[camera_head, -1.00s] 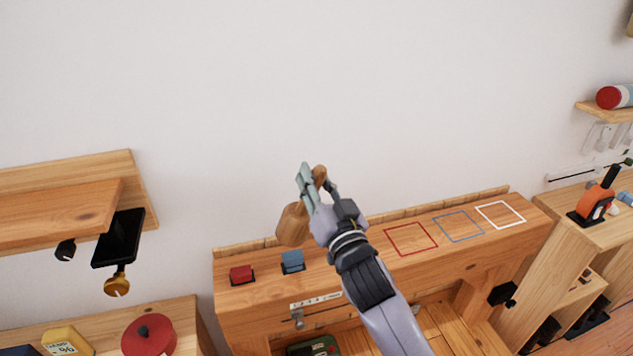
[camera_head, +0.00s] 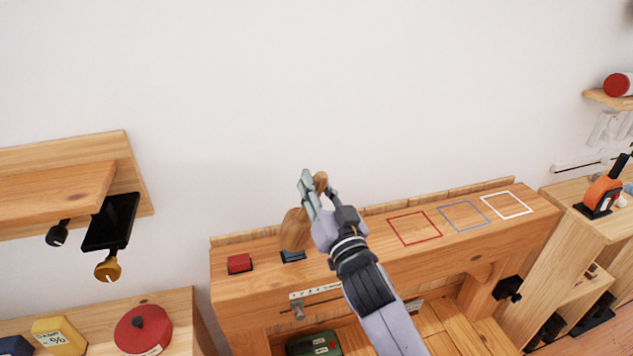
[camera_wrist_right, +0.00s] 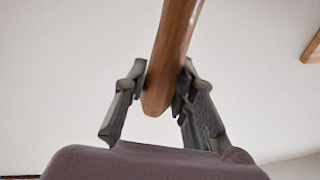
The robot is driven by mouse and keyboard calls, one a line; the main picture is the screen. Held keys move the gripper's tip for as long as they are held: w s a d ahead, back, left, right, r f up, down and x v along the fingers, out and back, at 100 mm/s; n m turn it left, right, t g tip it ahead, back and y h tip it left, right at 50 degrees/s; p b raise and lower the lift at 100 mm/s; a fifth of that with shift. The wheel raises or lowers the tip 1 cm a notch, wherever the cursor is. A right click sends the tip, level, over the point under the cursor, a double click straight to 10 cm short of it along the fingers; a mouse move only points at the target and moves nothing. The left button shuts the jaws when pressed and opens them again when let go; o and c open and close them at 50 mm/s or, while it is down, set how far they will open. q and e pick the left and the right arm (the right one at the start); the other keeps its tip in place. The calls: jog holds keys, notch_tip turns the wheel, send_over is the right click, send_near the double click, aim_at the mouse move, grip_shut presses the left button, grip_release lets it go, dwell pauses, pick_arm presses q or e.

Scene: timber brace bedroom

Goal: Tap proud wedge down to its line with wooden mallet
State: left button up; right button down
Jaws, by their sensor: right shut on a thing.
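My right gripper (camera_head: 318,185) is shut on the handle of a wooden mallet (camera_head: 294,231), above the timber beam (camera_head: 345,262). The handle also shows between both fingers in the right wrist view (camera_wrist_right: 172,55). The mallet's head hangs down left of the gripper, directly over a blue wedge (camera_head: 292,257) and hiding its upper part. The head seems to meet the wedge, but I cannot tell for sure if they touch. A red wedge (camera_head: 240,263) stands low on the beam to the left. My left gripper is not in view.
Red (camera_head: 414,228), blue (camera_head: 464,215) and white (camera_head: 506,206) outlined squares on the beam's right are empty. A shelf (camera_head: 60,185) with a black panel (camera_head: 111,222) is at left. A red round object (camera_head: 143,328) sits below it. An orange tool (camera_head: 601,192) stands far right.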

jog(key=shift+r+p, duration=2.2)
jog(key=shift+r, duration=0.55)
jog(key=shift+f, duration=0.2)
jog(key=shift+f+b, duration=0.45)
notch_tip(320, 180, down, 5)
jog(key=b, duration=0.3)
jog(key=shift+r, duration=0.2)
notch_tip(320, 180, up, 5)
jog(key=p, duration=0.4)
jog(key=shift+r+p, duration=0.2)
jog(key=shift+p, duration=0.15)
jog(key=shift+f, duration=0.1)
